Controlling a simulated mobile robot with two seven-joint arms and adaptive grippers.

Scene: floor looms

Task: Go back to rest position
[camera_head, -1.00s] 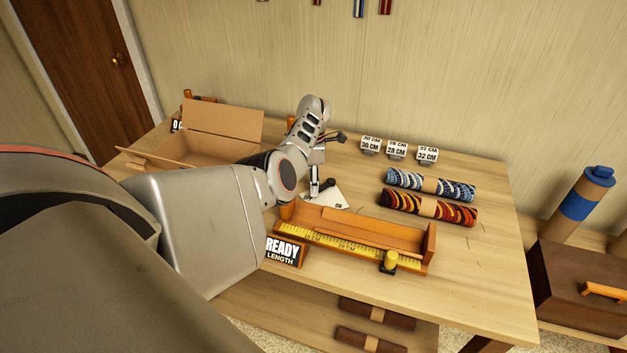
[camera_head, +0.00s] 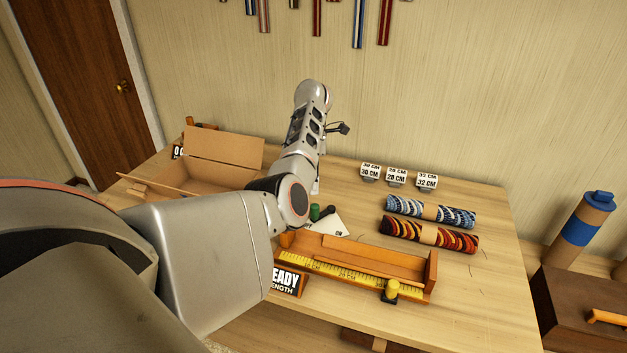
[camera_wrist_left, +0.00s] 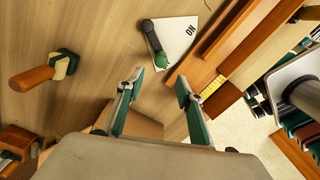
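My left gripper (camera_wrist_left: 157,84) is open in the left wrist view, with its two green-lined fingers apart and nothing between them. In the head view my left arm comes in from the left, and its wrist stands raised above the table; the fingers are mostly hidden there. The tool's green end (camera_head: 315,212) also shows in the head view. My right gripper is not in view.
A wooden measuring trough (camera_head: 360,262) with a yellow scale lies at the front. Two patterned rolls (camera_head: 430,234) lie to the right, near several length signs (camera_head: 397,177). An open cardboard box (camera_head: 222,150) stands at the back left.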

